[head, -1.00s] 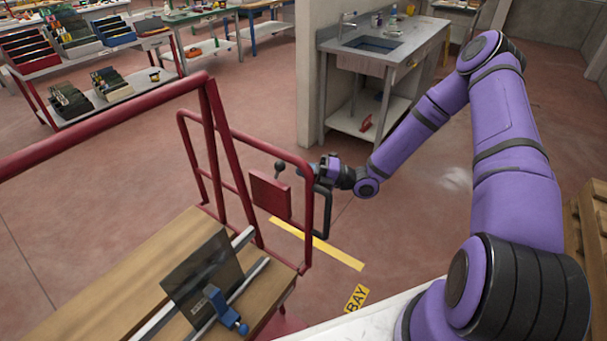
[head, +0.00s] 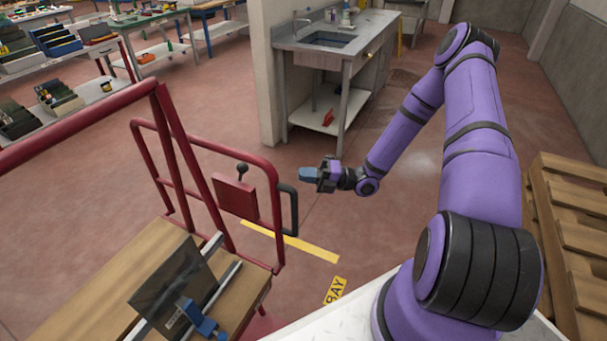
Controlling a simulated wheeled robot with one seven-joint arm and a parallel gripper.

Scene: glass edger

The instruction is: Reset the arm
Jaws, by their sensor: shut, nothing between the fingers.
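My gripper (head: 307,174) is at the end of my purple arm, in the middle of the head view. It is shut and holds nothing. It hangs in open air above the red-brown floor, to the right of the red cart frame (head: 262,158) and apart from it. The arm reaches up from the lower right, bends at the top and comes down toward the gripper.
The cart carries a black handle (head: 289,210), a red box with a black knob lever (head: 236,198) and a dark glass pane (head: 172,285) clamped in blue. A sink bench (head: 362,52) stands behind, and wooden pallets (head: 570,215) at right. Floor around the gripper is clear.

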